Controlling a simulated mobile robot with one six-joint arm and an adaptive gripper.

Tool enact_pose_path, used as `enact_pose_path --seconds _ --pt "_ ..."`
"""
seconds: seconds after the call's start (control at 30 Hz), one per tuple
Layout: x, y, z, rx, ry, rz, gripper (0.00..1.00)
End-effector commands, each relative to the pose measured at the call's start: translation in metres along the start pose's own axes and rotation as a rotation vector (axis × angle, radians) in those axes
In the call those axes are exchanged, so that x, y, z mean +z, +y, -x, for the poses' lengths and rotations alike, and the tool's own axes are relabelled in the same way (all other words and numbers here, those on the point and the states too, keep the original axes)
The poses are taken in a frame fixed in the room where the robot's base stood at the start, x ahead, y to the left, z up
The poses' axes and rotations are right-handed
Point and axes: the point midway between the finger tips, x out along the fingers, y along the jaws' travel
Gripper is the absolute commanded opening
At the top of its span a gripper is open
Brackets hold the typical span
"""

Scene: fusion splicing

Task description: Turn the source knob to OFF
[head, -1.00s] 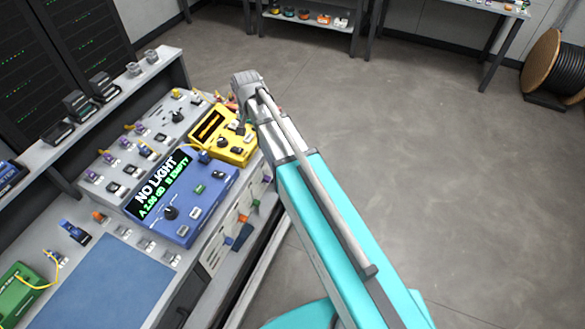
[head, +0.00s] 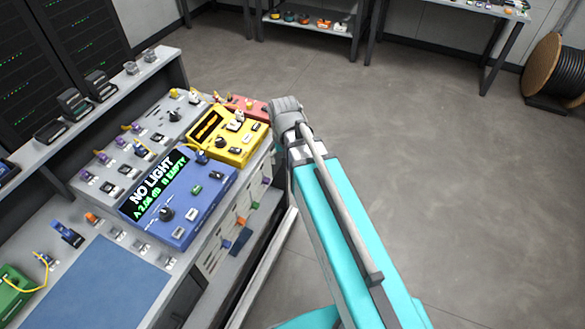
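A blue unit (head: 190,222) stands on the workbench, its screen (head: 158,186) reading "NO LIGHT" with smaller green text ending in "B EMPTY". A black round knob (head: 167,213) sits on its front panel. Behind it, a yellow unit (head: 245,152) carries a dark screen and a dark round knob (head: 220,142). The labels are too small to read, so I cannot tell which knob is the source knob or where either points. My arm reaches up from the bottom, and its grey joint stands right of the yellow unit.
A red unit (head: 254,106) stands behind the yellow one. A blue mat (head: 105,285) and a green device (head: 14,291) lie at the near left. Small connectors crowd the bench left of the blue unit. The floor (head: 430,170) to the right is open; a cable reel (head: 553,68) stands far right.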

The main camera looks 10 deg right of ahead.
Motion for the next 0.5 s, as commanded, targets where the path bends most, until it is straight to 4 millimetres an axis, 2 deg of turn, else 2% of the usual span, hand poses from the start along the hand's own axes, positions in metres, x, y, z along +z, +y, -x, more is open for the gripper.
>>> enact_pose_path --seconds 0.03,0.2,0.5 --pt "0.007 0.005 -0.004 0.000 0.000 0.010 0.85" --pt "0.018 0.014 -0.007 0.000 0.000 0.041 0.85" --pt "0.024 0.019 -0.009 0.000 0.000 0.060 0.85"
